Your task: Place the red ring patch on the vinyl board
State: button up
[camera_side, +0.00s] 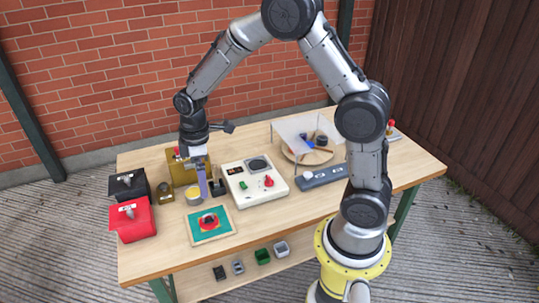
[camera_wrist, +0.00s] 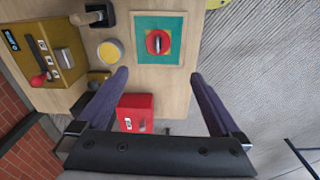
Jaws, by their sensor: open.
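The vinyl board (camera_side: 226,231) is a teal square with a pale wooden frame, lying at the front left of the bench. It also shows in the wrist view (camera_wrist: 143,20). My gripper (camera_side: 203,194) is open and empty, with purple fingers pointing down, behind the board and above the bench. In the wrist view its fingers (camera_wrist: 160,74) are spread wide, with the board beyond them.
A yellow-topped tin (camera_side: 194,196) stands close to my gripper. Red (camera_side: 135,222) and black (camera_side: 128,186) boxes stand at the left. A brassy box (camera_side: 180,170) is behind, and a white panel with a red knob (camera_side: 254,182) is right. Bare bench lies right of the board.

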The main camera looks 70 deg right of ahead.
jog(key=s+a+r+m+t, duration=0.1)
jog(key=s+r+m+t, duration=0.25)
jog(key=s+r, duration=0.8)
jog(key=s+r+m+t, duration=0.1)
jog(key=s+r+m, duration=0.3)
jog(key=s, duration=0.8)
jog(key=shift+a+r, duration=0.35)
jog(key=shift+r, duration=0.15)
jog(key=shift+m+t, duration=0.25)
